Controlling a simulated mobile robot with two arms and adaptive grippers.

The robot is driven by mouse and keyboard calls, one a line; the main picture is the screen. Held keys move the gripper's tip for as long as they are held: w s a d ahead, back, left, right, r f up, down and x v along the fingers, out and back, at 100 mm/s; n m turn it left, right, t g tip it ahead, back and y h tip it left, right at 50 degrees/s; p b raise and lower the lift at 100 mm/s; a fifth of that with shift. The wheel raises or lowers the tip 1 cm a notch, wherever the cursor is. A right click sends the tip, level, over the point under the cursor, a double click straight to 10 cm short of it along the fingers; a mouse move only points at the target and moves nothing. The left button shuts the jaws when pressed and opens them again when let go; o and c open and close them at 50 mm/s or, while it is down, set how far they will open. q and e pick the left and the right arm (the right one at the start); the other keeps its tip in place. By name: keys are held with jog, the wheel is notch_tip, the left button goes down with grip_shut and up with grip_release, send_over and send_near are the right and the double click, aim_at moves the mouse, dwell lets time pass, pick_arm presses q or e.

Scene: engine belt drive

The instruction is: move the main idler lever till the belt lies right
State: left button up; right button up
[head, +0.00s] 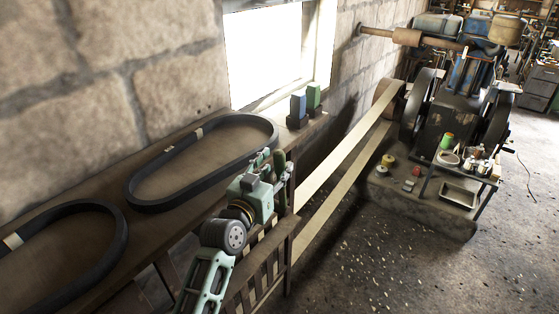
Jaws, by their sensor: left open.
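The long pale belt (345,168) runs in two strands from a wheel at the engine (445,120) down toward the slatted wooden frame (262,262). Its near end is hidden behind the frame and my left arm. My left gripper (271,163) is open at the edge of the wooden bench, just left of the belt's near end. I cannot make out the main idler lever; it may be hidden by my arm and gripper. My right gripper is out of view.
Two black looped belts (128,188) lie on the bench below a bright window. A blue block (298,108) and a green block (313,96) stand at the bench's far end. A small stand (459,191) holds cans and a tray. The littered floor at the lower right is open.

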pick_arm(q)
jog(key=shift+x, duration=1.4)
grip_shut()
